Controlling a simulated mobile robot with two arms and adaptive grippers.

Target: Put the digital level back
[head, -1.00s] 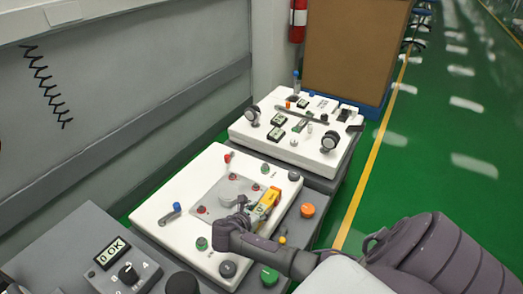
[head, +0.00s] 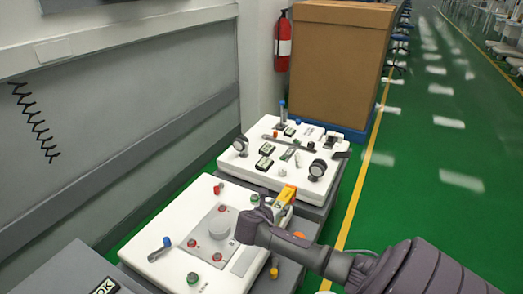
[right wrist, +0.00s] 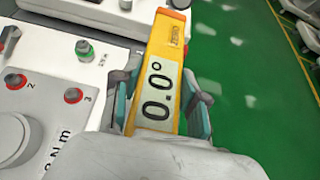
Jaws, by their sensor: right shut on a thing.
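The digital level (head: 287,194) is a yellow-orange bar with a display. In the right wrist view the level (right wrist: 158,70) lies lengthwise between the fingers and its display reads 0.0°. My right gripper (head: 274,203) is shut on it, over the far right corner of the near white-topped cart (head: 165,212). Whether the level touches the cart top cannot be told. The gripper's fingers hide part of the level in the head view. My left gripper is not in view.
The far white-topped cart (head: 238,164) carries gauges (head: 317,168), small display boxes and tools. The near cart has a grey panel with a round disc (head: 220,228), several knobs and a blue-ended tool (head: 160,248). A large brown box (head: 340,62) stands behind. Green floor is clear on the right.

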